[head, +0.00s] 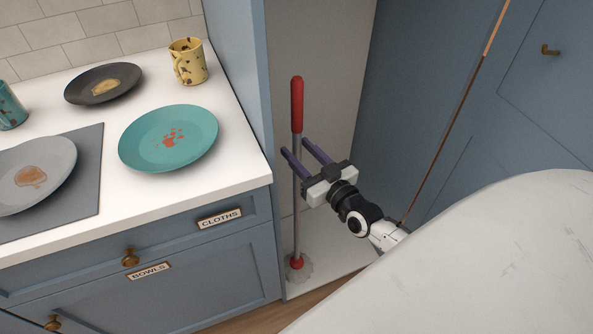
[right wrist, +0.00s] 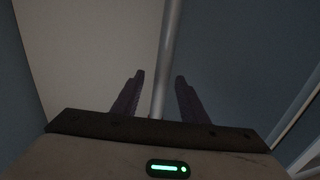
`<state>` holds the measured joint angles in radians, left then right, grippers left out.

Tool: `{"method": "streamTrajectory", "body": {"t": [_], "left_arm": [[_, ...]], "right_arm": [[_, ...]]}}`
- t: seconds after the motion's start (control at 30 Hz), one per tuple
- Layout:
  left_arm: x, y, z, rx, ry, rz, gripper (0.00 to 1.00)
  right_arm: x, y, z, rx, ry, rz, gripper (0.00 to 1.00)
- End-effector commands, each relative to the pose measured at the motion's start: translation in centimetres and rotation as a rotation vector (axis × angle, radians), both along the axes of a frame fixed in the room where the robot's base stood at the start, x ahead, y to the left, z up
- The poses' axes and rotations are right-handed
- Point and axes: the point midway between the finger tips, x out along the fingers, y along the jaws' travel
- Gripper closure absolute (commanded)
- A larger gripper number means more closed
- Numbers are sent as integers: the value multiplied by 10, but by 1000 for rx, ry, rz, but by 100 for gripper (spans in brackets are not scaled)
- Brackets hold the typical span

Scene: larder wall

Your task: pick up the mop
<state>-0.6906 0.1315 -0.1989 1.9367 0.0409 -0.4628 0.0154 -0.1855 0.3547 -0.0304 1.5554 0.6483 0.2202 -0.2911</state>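The mop stands upright in the alcove beside the counter, with a red grip on top, a grey shaft (head: 297,190) and a grey mop head with a red collar at the bottom. My right gripper (head: 296,148) is at the upper shaft, below the red grip. In the right wrist view the mop shaft (right wrist: 169,60) runs between the two dark fingers of the right gripper (right wrist: 159,78), with a gap on each side. The right gripper is open. My left gripper is not in view.
The white counter (head: 235,170) at left holds a teal plate (head: 190,140), a dark plate (head: 85,92), a grey plate (head: 55,160) and a yellow mug (head: 188,62). Blue cabinet walls flank the alcove. A white rounded surface (head: 480,260) fills the lower right.

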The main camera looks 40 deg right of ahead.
Motion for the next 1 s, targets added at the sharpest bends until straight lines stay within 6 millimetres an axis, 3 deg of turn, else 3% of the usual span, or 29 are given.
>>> {"method": "streamTrajectory", "body": {"t": [0.3, 0.6, 0.83, 1.0], "left_arm": [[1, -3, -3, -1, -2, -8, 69], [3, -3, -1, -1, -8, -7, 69], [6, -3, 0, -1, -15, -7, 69], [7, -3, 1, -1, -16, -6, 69]], "right_arm": [[44, 0, -7, -1, -1, 1, 60], [49, -1, -7, -1, 1, 1, 60], [49, 0, -7, 0, 0, 1, 98], [50, -1, -3, 0, -7, 0, 100]]}}
